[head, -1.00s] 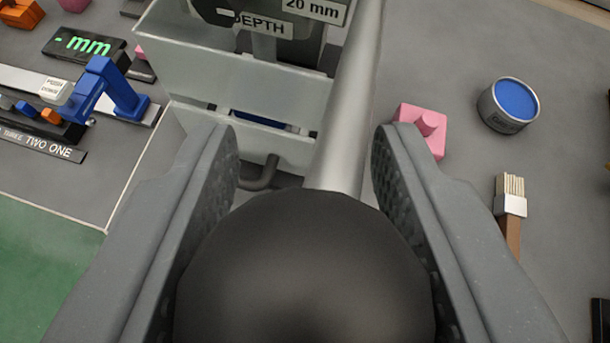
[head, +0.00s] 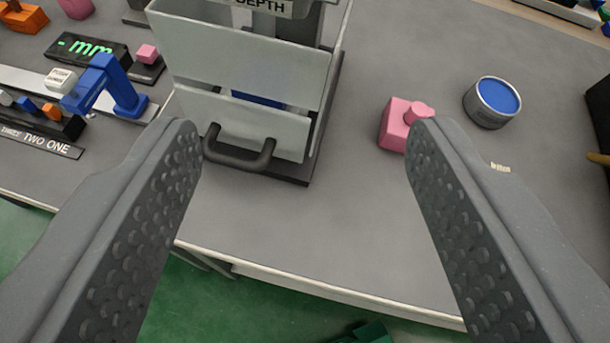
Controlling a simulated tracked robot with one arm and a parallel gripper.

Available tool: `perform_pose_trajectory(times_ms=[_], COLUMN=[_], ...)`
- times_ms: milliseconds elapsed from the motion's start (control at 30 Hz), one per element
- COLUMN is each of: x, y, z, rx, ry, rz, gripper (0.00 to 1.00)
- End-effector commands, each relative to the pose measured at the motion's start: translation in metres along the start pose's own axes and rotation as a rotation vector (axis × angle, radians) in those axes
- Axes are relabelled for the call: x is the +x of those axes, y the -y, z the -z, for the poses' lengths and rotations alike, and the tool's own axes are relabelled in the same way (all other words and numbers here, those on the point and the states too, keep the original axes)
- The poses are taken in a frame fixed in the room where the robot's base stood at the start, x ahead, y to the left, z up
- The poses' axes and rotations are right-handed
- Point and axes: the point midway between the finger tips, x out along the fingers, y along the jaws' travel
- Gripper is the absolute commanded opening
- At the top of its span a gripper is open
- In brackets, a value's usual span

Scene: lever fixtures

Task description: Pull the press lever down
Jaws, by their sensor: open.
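My gripper (head: 305,140) is open wide, with one textured finger at each side of the head view and nothing between them. The press (head: 300,30) stands at the top centre, beyond the fingertips, with a "DEPTH" label and a pale guard (head: 245,55) on its front. A dark curved handle (head: 240,158) is on the guard's lower front, near the left fingertip. The press lever, with its rod and black ball knob, does not show in the current view.
A pink block (head: 398,125) lies near the right fingertip, with a blue-topped tin (head: 492,102) beyond. A green "mm" display (head: 88,50) and a blue clamp-like part (head: 108,88) are at left. The bench's front edge (head: 330,287) crosses below; bare bench lies between the fingers.

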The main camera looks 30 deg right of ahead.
Motion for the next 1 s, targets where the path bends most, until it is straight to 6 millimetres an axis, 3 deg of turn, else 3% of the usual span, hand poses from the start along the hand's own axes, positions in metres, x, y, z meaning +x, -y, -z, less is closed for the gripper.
perform_pose_trajectory(times_ms=[300, 500, 1000], x=[-0.068, -0.095, -0.105], y=[0.001, 0.001, 0.000], z=[0.001, -0.001, -0.002], rx=[0.001, -0.001, 0.001], ry=[-0.003, 0.001, 0.002], rz=[0.004, 0.003, 0.000], gripper=[0.56, 0.56, 0.56])
